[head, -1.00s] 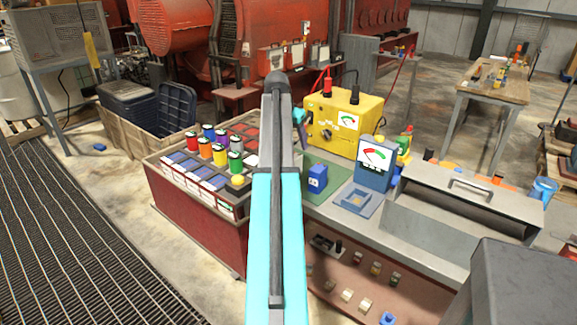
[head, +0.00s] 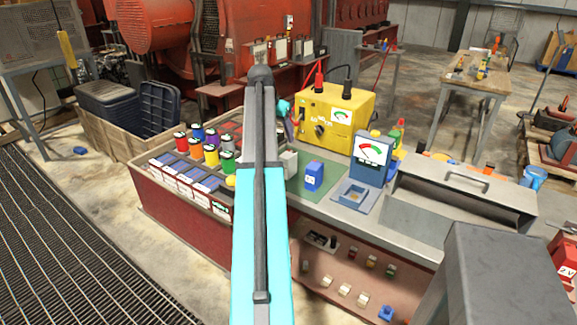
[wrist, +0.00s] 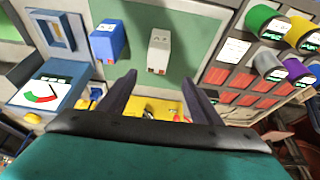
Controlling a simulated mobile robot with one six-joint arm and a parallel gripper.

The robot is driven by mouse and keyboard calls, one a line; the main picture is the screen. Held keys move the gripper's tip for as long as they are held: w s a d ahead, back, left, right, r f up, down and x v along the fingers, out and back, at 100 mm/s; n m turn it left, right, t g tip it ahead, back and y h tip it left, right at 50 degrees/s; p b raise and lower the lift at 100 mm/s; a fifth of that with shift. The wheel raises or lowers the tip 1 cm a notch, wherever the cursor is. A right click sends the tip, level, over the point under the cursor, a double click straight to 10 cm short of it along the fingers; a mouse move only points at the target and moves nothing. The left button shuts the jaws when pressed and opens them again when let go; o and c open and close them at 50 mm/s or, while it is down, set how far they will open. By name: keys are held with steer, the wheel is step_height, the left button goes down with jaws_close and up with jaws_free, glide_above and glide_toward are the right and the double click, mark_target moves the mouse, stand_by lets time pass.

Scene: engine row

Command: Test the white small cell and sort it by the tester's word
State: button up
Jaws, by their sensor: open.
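The white small cell (wrist: 159,50) stands on the green mat (wrist: 185,22), beside a blue cell (wrist: 108,40). In the head view the white cell (head: 289,161) shows just right of my arm, with the blue cell (head: 314,176) to its right. The blue tester (head: 371,160) has a needle dial and a square socket (head: 354,194) in front; its dial also shows in the wrist view (wrist: 45,95). My gripper (wrist: 158,93) is open and empty, its fingers spread either side of the white cell's line, apart from it. My arm hides part of the bench in the head view.
A yellow meter box (head: 335,118) with red and black leads stands behind the mat. Several coloured cylinders (head: 211,155) and label cards fill the rack at left. A grey lidded box (head: 463,208) stands right of the tester.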

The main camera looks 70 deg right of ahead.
mark_target(287, 154)
steer(key=p+x, duration=0.1)
steer(key=x, duration=0.7)
steer(key=shift+s, duration=0.1)
steer(key=shift+s+d+f+p, duration=0.15)
steer(key=shift+f+p, duration=0.35)
steer(key=shift+f, duration=0.3)
steer(key=shift+s+d+f+p, duration=0.15)
steer(key=shift+f+p, duration=0.3)
steer(key=shift+f, duration=0.35)
steer(key=shift+x, duration=1)
jaws_close()
